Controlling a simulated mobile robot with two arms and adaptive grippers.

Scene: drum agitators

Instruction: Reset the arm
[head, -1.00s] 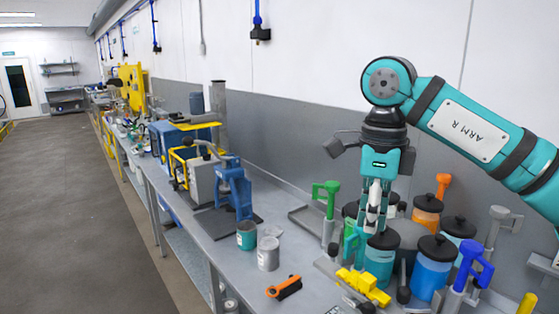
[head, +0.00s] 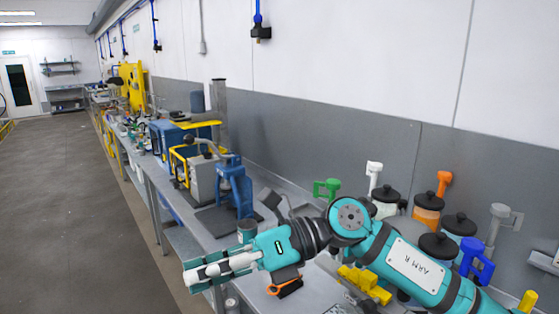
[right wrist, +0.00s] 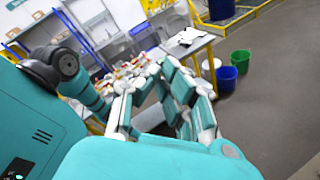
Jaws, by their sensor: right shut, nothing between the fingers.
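My right arm (head: 414,262) comes in from the lower right and reaches low across the bench to the left. My right gripper (head: 192,278) points left, just past the bench's front edge, over the floor. Its fingers are together and hold nothing. In the right wrist view the fingers (right wrist: 165,70) show in the middle. The drum agitators, with green (head: 327,187), white (head: 374,172), orange (head: 444,180), blue (head: 478,255) and grey (head: 503,222) handles, stand at the right among lidded jars (head: 428,208). My left gripper does not show.
A blue press (head: 234,182) stands on the bench behind my right gripper. An orange-handled tool (head: 288,288) and a yellow piece (head: 350,274) lie close to my arm. In the wrist view, green (right wrist: 240,60) and blue (right wrist: 227,78) buckets stand on the floor. The aisle at the left is clear.

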